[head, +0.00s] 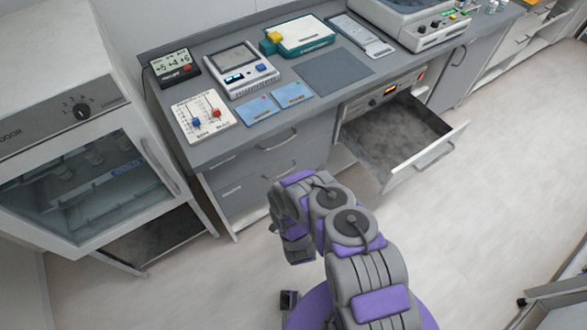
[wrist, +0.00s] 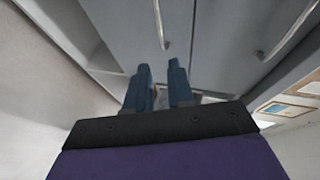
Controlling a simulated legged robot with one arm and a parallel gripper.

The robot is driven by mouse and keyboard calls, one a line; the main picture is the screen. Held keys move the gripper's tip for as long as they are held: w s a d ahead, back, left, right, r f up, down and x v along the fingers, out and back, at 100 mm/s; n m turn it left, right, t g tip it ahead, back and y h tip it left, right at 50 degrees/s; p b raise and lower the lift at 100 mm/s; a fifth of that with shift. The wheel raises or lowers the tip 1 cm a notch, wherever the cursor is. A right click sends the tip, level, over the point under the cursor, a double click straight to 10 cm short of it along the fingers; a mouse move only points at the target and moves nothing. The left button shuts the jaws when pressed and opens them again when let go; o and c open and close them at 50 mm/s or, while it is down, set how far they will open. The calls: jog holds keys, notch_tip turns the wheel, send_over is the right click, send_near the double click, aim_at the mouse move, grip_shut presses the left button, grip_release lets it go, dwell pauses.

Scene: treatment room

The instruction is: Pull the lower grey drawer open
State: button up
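The grey drawer unit under the counter is at centre left in the head view. Its upper drawer (head: 245,155) has a curved metal handle (head: 278,141). The lower grey drawer (head: 240,194) looks shut, and my arm hides its right part. In the wrist view my gripper (wrist: 159,68) is open, with two dark blue fingers apart and nothing between them. Grey fronts lie ahead of the fingertips, with one bar handle (wrist: 161,25) just beyond them and another (wrist: 290,32) to the right. I cannot tell which handle is the lower drawer's. My fingertips are not clear in the head view.
Right of the grey drawers, another drawer (head: 438,157) stands pulled out under a control panel (head: 385,92). A glass-fronted cabinet (head: 80,185) stands at left. Devices and blue cards (head: 292,94) lie on the counter.

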jog(key=b, duration=0.6)
send_near(286, 172)
jog(key=x, duration=1)
jog(key=shift+a+f, duration=0.1)
jog(key=shift+f, duration=0.25)
grip_shut()
